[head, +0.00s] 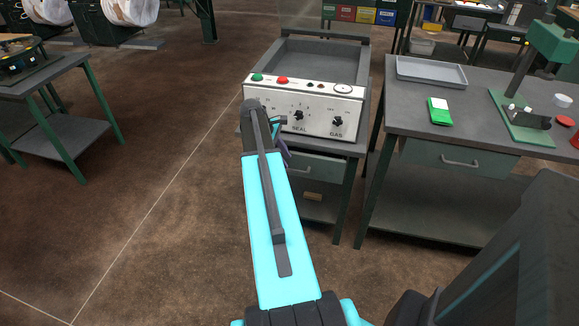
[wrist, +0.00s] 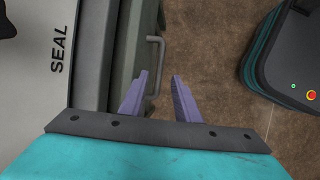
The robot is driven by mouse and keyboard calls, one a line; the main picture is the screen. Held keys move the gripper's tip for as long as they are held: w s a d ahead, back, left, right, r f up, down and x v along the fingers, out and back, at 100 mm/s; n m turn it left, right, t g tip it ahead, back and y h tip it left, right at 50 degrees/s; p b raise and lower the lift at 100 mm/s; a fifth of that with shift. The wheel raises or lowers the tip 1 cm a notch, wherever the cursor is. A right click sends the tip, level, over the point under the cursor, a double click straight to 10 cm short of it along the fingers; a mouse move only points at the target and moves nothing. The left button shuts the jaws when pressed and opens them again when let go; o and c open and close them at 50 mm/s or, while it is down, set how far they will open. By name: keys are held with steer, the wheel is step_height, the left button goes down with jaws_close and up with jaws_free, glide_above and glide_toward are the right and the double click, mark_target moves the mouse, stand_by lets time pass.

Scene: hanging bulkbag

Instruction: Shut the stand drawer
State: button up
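The stand drawer (head: 318,168) is a grey-green drawer under the sealing machine's stand top. My arm hides its left part in the head view. In the wrist view the green drawer front (wrist: 130,45) shows beyond the dark stand edge, with a grey bar handle (wrist: 156,62). How far it stands out is hard to tell. The left finger is close to the drawer front and handle; contact cannot be told. In the head view my gripper (head: 282,148) is mostly hidden behind my arm.
The sealing machine (head: 305,105) with knobs and buttons sits on the stand. A workbench (head: 400,115) stands close on the right, with its own handled drawer (head: 458,160), a grey tray (head: 431,72) and a green packet (head: 439,112).

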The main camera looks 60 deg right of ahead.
mark_target(293, 170)
steer(key=shift+x, duration=2.8)
jaws_close()
